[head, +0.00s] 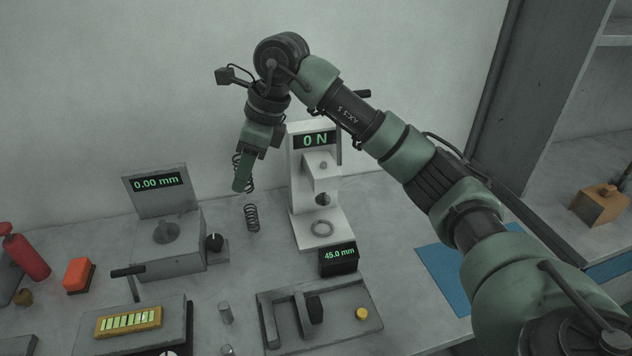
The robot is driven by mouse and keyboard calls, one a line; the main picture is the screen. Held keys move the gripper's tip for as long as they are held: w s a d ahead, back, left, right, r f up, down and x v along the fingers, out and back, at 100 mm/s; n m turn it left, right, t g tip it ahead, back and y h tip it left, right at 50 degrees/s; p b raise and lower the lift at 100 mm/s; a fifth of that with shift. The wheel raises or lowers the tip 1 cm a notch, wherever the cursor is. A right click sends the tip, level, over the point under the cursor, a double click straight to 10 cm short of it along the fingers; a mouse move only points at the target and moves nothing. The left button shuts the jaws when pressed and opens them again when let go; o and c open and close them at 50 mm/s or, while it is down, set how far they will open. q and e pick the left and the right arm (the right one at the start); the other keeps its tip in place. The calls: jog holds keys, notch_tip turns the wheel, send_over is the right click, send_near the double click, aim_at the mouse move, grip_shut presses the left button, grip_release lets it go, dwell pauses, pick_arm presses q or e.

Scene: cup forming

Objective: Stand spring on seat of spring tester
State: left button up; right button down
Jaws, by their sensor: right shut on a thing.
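My right gripper (243,178) points down left of the white spring tester (299,190) and is shut on a dark coil spring (250,181). Its finger hides the spring's middle; coils show on both sides of it. The spring is held upright, above the bench. A second dark coil spring (252,218) shows below the gripper and seems to stand on the bench. The tester reads 0 N. Its round seat (322,228) on the base is bare, below the plunger. My left gripper is not in view.
A grey gauge (165,245) reading 0.00 mm stands left of the springs. A small display (338,260) reading 45.0 mm sits before the tester, behind a grey fixture (350,318). A blue mat (450,275) lies right. Metal cylinders (225,312) stand in front.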

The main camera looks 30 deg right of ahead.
dwell(0.3)
jog(key=shift+s+f+n, duration=0.3)
jog(key=shift+s+n, duration=0.1)
jog(key=shift+n, duration=0.1)
jog(key=s+f+n+g+h, duration=0.1)
jog(key=s+f+n+g, duration=0.1)
jog(key=s+n, duration=0.5)
jog(key=s+d+f+n+g+h+p, duration=0.1)
jog(key=s+f+n+g, duration=0.1)
jog(key=s+f+n, duration=0.3)
jog(key=s+d+f+n+g+h, duration=0.1)
jog(key=s+f+n+g, duration=0.1)
jog(key=s+n, duration=0.6)
jog(key=shift+s+f+n+g+h, duration=0.2)
jog(key=shift+f+n, duration=0.2)
jog(key=shift+n, duration=0.4)
jog(key=shift+s+f+n+g+h, duration=0.1)
jog(key=shift+f+n+h, duration=0.2)
jog(key=shift+n, duration=0.5)
jog(key=shift+a+f, duration=0.1)
